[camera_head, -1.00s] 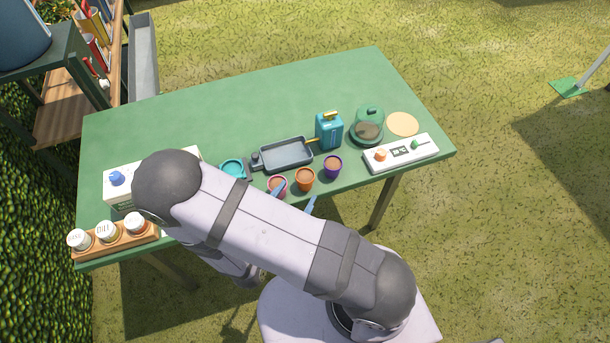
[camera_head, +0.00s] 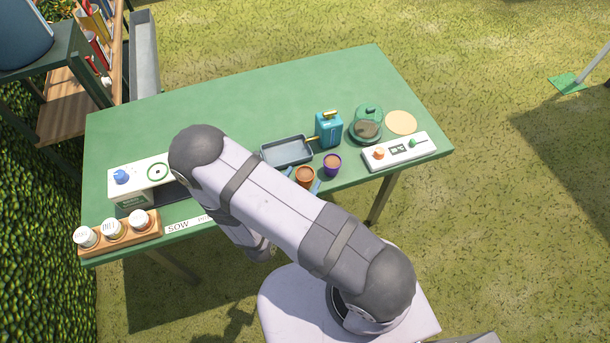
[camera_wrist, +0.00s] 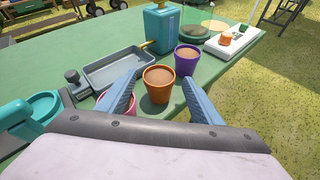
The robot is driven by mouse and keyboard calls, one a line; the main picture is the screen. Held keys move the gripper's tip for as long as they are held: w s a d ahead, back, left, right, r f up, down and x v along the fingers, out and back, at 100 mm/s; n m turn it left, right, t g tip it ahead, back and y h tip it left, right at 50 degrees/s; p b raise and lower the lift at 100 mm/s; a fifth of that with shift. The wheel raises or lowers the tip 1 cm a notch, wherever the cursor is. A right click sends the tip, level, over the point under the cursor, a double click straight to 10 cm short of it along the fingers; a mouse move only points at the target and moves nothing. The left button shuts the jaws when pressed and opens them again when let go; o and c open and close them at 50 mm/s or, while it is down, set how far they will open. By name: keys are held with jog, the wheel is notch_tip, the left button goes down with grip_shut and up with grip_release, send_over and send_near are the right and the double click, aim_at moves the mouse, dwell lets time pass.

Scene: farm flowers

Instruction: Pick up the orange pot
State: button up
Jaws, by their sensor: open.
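The orange pot (camera_head: 306,175) stands upright on the green table near its front edge, filled with brown soil. In the wrist view the orange pot (camera_wrist: 159,84) sits ahead of my gripper (camera_wrist: 158,92), whose blue fingers are spread to either side of it. The left finger is close to the pot's left side; the right finger is farther off. In the head view my gripper (camera_head: 303,180) is partly hidden by my arm, with blue fingertips showing around the pot. I cannot tell whether a finger touches it.
A purple pot (camera_wrist: 187,60) stands just right of the orange one. A pink pot (camera_wrist: 118,103) is partly hidden behind the left finger. A grey tray (camera_head: 287,152) and blue can (camera_head: 328,130) lie behind. The table's back (camera_head: 230,100) is clear.

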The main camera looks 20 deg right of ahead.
jog(key=shift+x, duration=0.9)
jog(key=shift+c, duration=0.7)
jog(key=c, duration=0.9)
jog(key=shift+c, duration=0.2)
jog(key=shift+r, duration=0.25)
jog(key=shift+r+b, duration=0.55)
jog(key=shift+r, duration=4.25)
